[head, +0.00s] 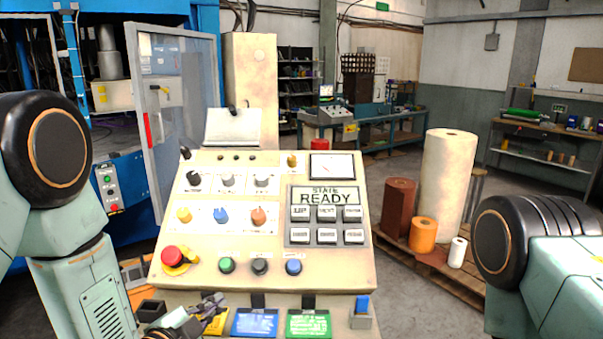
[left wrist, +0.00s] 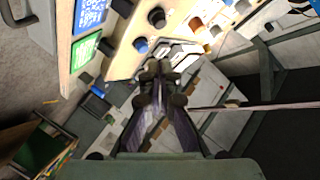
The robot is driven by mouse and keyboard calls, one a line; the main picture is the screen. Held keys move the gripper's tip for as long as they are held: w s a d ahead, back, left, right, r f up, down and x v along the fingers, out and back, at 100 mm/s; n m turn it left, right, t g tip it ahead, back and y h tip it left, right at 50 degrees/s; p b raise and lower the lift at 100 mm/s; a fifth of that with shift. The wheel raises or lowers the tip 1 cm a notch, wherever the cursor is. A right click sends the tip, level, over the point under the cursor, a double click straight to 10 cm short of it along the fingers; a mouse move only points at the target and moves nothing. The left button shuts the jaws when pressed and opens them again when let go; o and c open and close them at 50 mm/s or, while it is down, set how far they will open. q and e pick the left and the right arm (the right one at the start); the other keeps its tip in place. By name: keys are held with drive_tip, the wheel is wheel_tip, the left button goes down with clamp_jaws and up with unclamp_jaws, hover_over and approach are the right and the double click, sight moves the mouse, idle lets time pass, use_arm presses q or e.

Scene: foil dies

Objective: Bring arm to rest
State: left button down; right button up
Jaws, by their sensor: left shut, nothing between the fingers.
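My left gripper (head: 196,322) shows at the bottom of the head view, low in front of the control console (head: 270,272), near its lower front edge. In the left wrist view its two dark fingers come together at the tips (left wrist: 158,82), shut with nothing between them. The console face with its knobs and buttons lies beyond the fingers in that view. My left arm comes in from the left of the head view. My right arm shows at the right edge, and its gripper is out of the picture.
The console carries a red mushroom button (head: 173,254), a display reading READY (head: 325,196), and blue (head: 255,323) and green (head: 308,324) cards below. Foil rolls (head: 448,180) stand on a pallet (head: 405,254) at right. A blue-framed machine with a clear door (head: 178,110) stands at left.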

use_arm(q)
drive_tip(key=s+a+f+n+g+y+b, duration=0.2)
drive_tip(key=s+f+n+g+b, duration=0.5)
drive_tip(key=s+f, duration=1.1)
drive_tip(key=s+a+f+n+g+y+b, duration=0.2)
drive_tip(key=s+f+n+g+b, duration=0.5)
drive_tip(key=s+f, duration=1)
wheel_tip(320, 180, down, 2)
drive_tip(key=shift+s+a+f+y+b, duration=0.1)
drive_tip(key=shift+s+a+y+b, duration=0.25)
drive_tip(key=shift+a+b, duration=0.5)
